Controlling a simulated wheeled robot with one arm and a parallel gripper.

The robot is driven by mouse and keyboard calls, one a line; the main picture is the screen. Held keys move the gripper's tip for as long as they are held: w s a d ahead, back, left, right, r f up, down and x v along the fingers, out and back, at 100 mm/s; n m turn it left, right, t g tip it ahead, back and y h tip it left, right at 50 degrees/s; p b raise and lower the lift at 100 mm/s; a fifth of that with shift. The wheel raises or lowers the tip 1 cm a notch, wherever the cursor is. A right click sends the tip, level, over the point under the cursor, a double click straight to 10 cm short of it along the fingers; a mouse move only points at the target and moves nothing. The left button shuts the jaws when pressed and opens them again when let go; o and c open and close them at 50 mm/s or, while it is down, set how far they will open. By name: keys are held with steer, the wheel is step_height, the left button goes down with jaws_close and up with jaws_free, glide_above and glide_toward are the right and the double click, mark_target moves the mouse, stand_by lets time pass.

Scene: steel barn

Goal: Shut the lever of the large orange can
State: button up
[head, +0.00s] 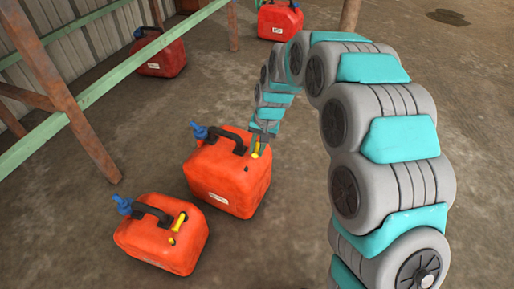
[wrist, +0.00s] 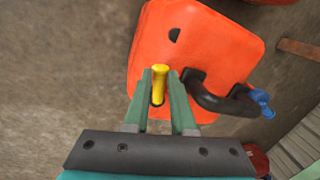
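The large orange can (head: 222,178) stands upright on the floor in the middle of the head view, with a black handle and blue cap on top. It fills the upper middle of the wrist view (wrist: 205,40). Its yellow lever (wrist: 160,82) sits at a dark slot; in the head view it is partly hidden by my gripper (head: 258,145). In the wrist view my gripper (wrist: 162,88) has its two green fingers apart, one on each side of the lever with little room. I cannot tell whether they touch it.
A smaller orange can (head: 150,243) with its own yellow lever stands close, front left. Red cans stand farther back, one by the wall (head: 160,60) and one at the top (head: 279,22). A green rail (head: 90,95) with rusty posts runs along the left. Floor on the right is clear.

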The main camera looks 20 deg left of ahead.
jaws_close()
steer(key=shift+s+a+r+m+p, duration=0.2)
steer(key=shift+m+p, duration=0.4)
steer(key=shift+p, duration=0.45)
steer(key=shift+a+m+p, duration=0.25)
steer(key=shift+m+p, duration=0.45)
steer(key=shift+p, duration=0.05)
steer(key=shift+w+a+f+m+t, duration=0.1)
steer(key=shift+a+f+m+t, duration=0.05)
steer(key=shift+f+m+t, duration=0.15)
steer(key=shift+r, duration=0.1)
steer(key=shift+o, duration=2.3)
jaws_free()
